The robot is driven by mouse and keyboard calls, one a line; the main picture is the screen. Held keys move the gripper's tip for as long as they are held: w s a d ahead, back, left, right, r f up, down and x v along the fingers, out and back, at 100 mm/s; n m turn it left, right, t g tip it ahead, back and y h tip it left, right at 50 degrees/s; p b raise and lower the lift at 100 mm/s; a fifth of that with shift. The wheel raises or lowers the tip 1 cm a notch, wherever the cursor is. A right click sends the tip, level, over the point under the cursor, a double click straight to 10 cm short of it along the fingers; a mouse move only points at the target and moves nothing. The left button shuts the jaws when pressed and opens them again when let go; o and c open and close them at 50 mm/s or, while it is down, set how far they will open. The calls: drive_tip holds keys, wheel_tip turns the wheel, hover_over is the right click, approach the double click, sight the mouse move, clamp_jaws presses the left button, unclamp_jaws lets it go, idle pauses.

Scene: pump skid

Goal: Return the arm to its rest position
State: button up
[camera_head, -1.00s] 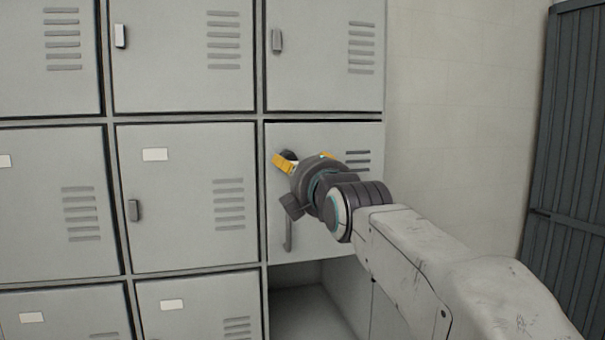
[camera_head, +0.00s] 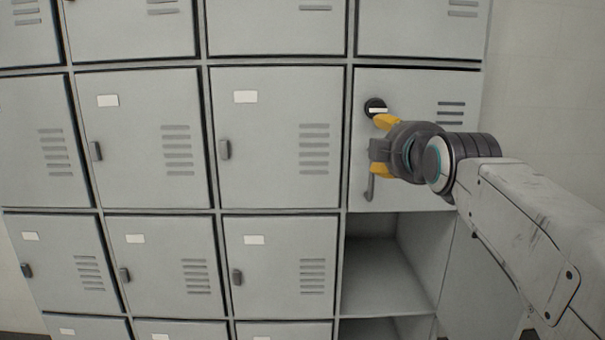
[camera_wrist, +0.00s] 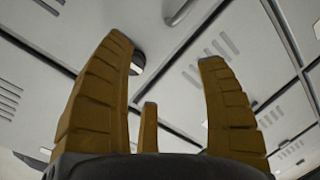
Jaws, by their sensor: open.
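My gripper (camera_head: 379,146) is in front of the locker door (camera_head: 412,86) at the right end of the locker bank. Its yellow fingers are spread and nothing shows between them. In the wrist view my gripper (camera_wrist: 165,80) shows its fingers apart, with grey locker doors beyond. A round black knob with a light bar (camera_head: 375,108) sits on that door just above the upper finger. A grey door handle (camera_head: 369,188) hangs just below the fingers. I cannot tell whether any finger touches the door. My arm reaches in from the right.
An open, empty locker compartment (camera_head: 385,275) lies below that door. Other grey lockers (camera_head: 275,150) with small handles and white labels fill the left, doors shut. A plain pale wall (camera_head: 545,90) stands to the right.

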drive_tip(key=s+f+m+g, duration=0.4)
drive_tip(key=f, duration=0.6)
drive_tip(key=s+f+m+g, duration=0.3)
drive_tip(key=f+m, duration=0.1)
drive_tip(key=f, duration=0.7)
drive_tip(key=s+f+m+g, duration=0.1)
drive_tip(key=s+f, duration=0.5)
drive_tip(key=s, duration=0.6)
drive_tip(key=s+f+m+g, duration=0.2)
drive_tip(key=s+f+g, duration=0.2)
drive_tip(key=s, duration=0.9)
drive_tip(key=shift+d+f, duration=0.2)
drive_tip(key=shift+f, duration=1.3)
